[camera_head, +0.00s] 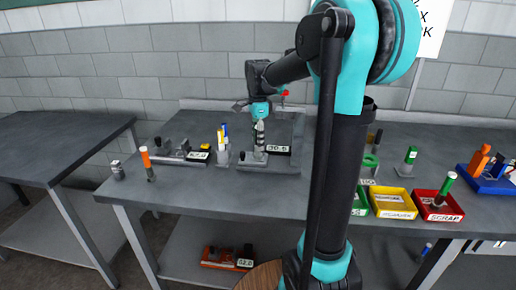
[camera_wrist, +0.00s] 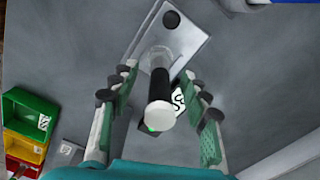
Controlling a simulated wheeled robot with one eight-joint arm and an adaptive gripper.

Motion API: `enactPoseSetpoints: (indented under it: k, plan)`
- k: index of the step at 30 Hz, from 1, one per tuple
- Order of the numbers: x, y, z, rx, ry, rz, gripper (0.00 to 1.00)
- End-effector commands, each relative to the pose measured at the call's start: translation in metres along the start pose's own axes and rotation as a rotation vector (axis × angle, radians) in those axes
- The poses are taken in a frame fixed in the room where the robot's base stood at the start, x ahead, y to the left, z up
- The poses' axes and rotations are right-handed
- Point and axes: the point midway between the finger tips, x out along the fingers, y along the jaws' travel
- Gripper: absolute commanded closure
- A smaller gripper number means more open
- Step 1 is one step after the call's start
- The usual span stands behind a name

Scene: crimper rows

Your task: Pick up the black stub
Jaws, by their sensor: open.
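The black stub (camera_wrist: 160,85) stands upright in a grey holder, with a pale round top end facing the wrist camera. My gripper (camera_wrist: 155,108) is open, with one green-padded finger on each side of the stub; gaps show on both sides. In the head view my gripper (camera_head: 259,128) points down over a holder (camera_head: 250,166) on the table. The stub is hard to tell apart from the fingers there.
The holder's plate (camera_wrist: 187,48) bears a dark knob (camera_wrist: 171,19) and a label. A pen cup (camera_head: 223,158) and another holder (camera_head: 172,157) stand left of it. Green (camera_wrist: 30,118), yellow (camera_head: 393,212) and red bins (camera_head: 440,214) stand right. An orange-topped stick (camera_head: 147,160) is near the left edge.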

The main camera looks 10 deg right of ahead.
Motion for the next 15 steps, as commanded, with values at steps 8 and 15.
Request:
enactPoseSetpoints:
  k: [8,15]
  plan:
    - [0.0033,-0.0001,0.0000,0.000,0.000,0.000,0.54]
    - [0.0031,-0.0001,0.0000,0.000,0.000,0.000,0.83]
